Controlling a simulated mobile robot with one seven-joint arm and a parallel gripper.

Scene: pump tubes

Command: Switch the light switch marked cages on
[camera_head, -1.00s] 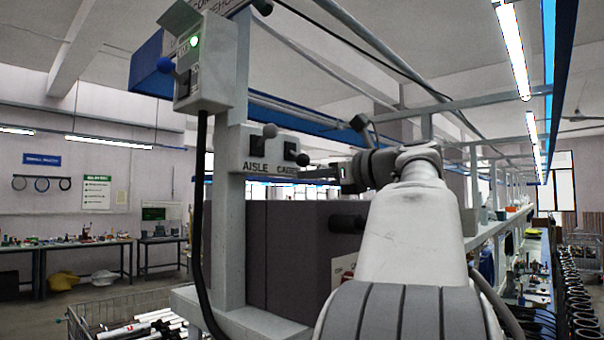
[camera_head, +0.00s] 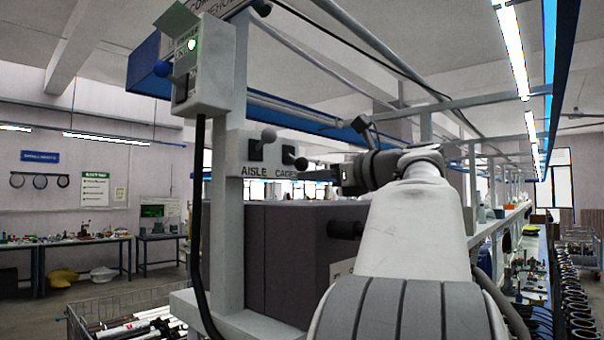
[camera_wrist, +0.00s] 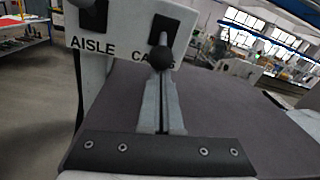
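A pale switch box carries two dark switches with ball-ended levers, labelled AISLE and CAGES. The AISLE lever (camera_head: 268,135) points up.
A grey control box (camera_head: 212,65) with a green light and blue-balled lever hangs on the post (camera_head: 230,240) at upper left. A dark grey cabinet (camera_head: 285,260) stands below the switches. A wire basket (camera_head: 80,325) with tubes is at lower left.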

